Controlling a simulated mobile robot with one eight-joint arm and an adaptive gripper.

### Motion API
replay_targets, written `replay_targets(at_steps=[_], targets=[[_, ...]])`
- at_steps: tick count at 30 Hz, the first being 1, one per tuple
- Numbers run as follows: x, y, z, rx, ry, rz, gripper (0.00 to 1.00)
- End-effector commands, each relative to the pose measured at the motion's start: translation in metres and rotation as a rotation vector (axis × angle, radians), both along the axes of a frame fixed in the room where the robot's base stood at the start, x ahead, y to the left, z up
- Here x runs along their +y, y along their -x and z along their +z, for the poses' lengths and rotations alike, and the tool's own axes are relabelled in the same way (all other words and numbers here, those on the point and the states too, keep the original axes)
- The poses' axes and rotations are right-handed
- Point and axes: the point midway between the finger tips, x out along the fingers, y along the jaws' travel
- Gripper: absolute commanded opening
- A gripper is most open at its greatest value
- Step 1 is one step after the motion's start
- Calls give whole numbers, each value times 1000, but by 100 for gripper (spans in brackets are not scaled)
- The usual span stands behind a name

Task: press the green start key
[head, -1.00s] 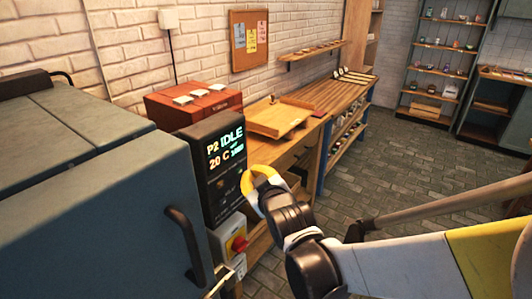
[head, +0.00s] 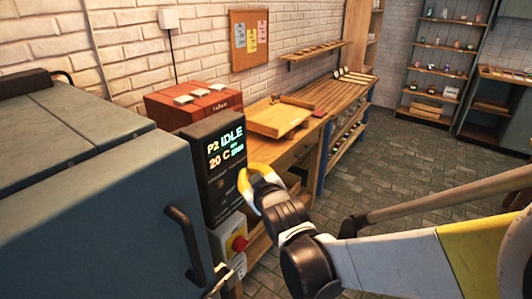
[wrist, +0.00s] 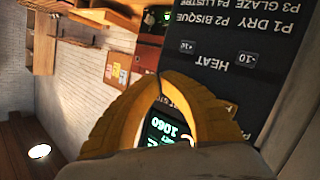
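The dark control panel (head: 213,165) stands at the right side of the grey kiln, its lit display (head: 226,147) reading P2 IDLE and 20 C. My yellow gripper (head: 242,180) is in front of the panel's right edge, beside and below the display. In the wrist view the panel face (wrist: 255,65) is upside down, with program names, HEAT and the -10 and +10 keys. There the fingertips of my gripper (wrist: 159,76) meet, with nothing held, and part of the display (wrist: 165,128) shows between the fingers. I cannot make out the green start key; the fingers cover part of the panel.
The grey kiln (head: 90,210) with a dark handle (head: 186,243) fills the left. A red switch (head: 240,243) sits below the panel. A wooden tray (head: 278,120) and a red box (head: 190,103) are behind. Open floor (head: 385,165) lies to the right.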

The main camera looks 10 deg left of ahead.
Motion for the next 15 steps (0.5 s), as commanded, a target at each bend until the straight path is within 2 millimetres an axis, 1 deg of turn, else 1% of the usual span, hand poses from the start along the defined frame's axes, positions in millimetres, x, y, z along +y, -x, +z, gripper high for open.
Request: replay_targets(at_steps=[15], targets=[[4, -2, 0, 0, 0, 0, 0]])
